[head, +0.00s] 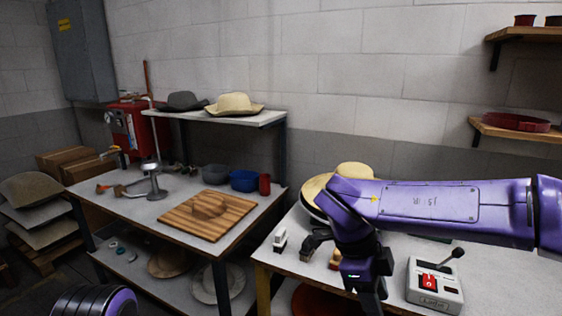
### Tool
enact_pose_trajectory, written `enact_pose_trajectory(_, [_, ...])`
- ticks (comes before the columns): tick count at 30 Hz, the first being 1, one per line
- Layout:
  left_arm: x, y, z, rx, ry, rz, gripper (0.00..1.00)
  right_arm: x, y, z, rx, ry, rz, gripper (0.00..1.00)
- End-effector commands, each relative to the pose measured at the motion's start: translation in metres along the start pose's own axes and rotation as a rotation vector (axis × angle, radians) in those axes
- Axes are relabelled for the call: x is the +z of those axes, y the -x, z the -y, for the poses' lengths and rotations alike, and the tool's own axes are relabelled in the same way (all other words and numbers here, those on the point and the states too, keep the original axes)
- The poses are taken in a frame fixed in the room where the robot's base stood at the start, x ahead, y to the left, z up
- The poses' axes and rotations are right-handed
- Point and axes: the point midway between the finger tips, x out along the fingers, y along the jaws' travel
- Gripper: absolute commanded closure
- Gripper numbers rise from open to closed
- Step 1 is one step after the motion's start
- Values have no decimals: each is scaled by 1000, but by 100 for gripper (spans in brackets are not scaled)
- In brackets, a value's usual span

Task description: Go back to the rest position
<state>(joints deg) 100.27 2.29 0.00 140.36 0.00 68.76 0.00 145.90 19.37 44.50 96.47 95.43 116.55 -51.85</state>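My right arm reaches in from the right over the front-right table (262,262). Its dark gripper (313,241) hangs low over that table, near a small white object (280,239); its finger gap is not clear. A straw hat (315,186) sits behind my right forearm, which hides much of it. A control box (434,287) with a red switch and a black-knobbed lever stands right of my wrist. Of my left arm only a purple and black part shows at the bottom left; its gripper is out of frame.
Two hats (234,104) lie on the raised shelf. Wall shelves (515,134) are at right.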

Motion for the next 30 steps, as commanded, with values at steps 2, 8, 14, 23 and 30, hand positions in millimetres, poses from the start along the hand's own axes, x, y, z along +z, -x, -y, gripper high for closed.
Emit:
enact_pose_trajectory(2, [0,0,0,0,0,1,57,1,0,2,-7,-33,5,59])
enact_pose_trajectory(8, [0,0,0,0,0,0,57,5,-4,30,-180,-110,22,59])
enact_pose_trajectory(14, [0,0,0,0,0,0,57,3,-24,68,-428,-138,-9,59])
enact_pose_trajectory(23, [2,-3,0,0,0,0,57,24,-128,110,-863,136,-110,59])
enact_pose_trajectory(30, [3,-7,-1,0,0,0,57,44,-282,44,-929,722,-75,59])
